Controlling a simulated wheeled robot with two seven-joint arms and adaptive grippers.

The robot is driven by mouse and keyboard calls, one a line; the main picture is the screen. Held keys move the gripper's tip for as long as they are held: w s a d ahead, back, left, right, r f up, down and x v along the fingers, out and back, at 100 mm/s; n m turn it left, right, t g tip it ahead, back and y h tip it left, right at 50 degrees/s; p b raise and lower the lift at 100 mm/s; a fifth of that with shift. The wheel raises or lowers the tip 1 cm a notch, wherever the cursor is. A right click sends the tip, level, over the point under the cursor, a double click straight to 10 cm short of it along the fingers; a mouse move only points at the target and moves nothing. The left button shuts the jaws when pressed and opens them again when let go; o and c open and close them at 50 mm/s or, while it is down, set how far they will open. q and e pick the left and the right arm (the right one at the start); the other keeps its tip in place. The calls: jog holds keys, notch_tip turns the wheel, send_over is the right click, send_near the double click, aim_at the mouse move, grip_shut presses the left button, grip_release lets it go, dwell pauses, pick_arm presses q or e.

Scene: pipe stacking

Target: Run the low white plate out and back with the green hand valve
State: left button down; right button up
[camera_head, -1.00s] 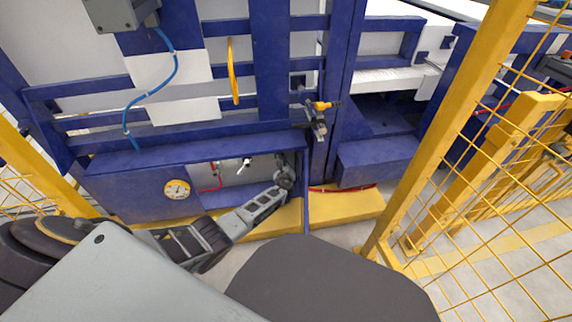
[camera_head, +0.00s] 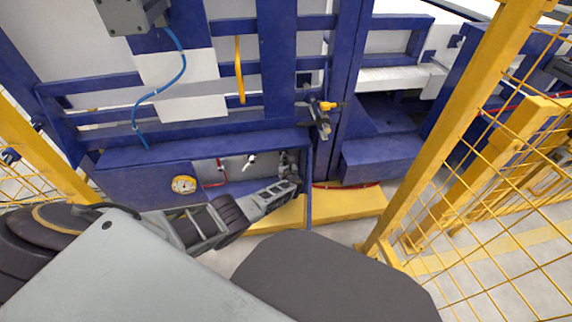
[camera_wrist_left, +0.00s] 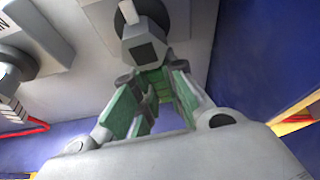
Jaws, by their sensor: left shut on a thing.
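My left gripper (camera_head: 288,168) reaches into the recess of the blue lower frame; in the head view it is small and no green valve can be made out there. In the left wrist view, the gripper (camera_wrist_left: 155,100) is shut on the green hand valve (camera_wrist_left: 151,78), below a grey block-like fitting on the pale panel. Much of the valve is hidden by the fingers. A lower white plate (camera_head: 192,109) lies across the blue bars at upper left; I cannot tell for sure that it is the task's plate. My right gripper is not in view.
A round yellow gauge (camera_head: 184,185) and a small black-and-white valve (camera_head: 250,160) are on the lower frame. A grey round fitting (camera_wrist_left: 20,65) stands beside the gripper. Yellow mesh fencing (camera_head: 500,150) bounds the right side. A yellow floor beam (camera_head: 350,201) runs below.

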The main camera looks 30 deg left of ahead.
pick_arm(q)
jog(key=shift+w+a+r, duration=0.15)
jog(key=shift+a+r, duration=0.05)
jog(key=shift+r, duration=0.05)
jog(key=c, duration=1.5)
grip_release()
jog(key=shift+o, duration=0.2)
jog(key=shift+d+f, duration=0.1)
jog(key=shift+d, duration=0.05)
jog(key=shift+s+d, duration=0.2)
jog(key=shift+s, duration=0.15)
jog(key=shift+s+d, duration=0.1)
jog(key=shift+s, duration=0.05)
jog(key=v, duration=0.6)
jog(key=shift+r, duration=0.3)
jog(key=shift+s, duration=0.15)
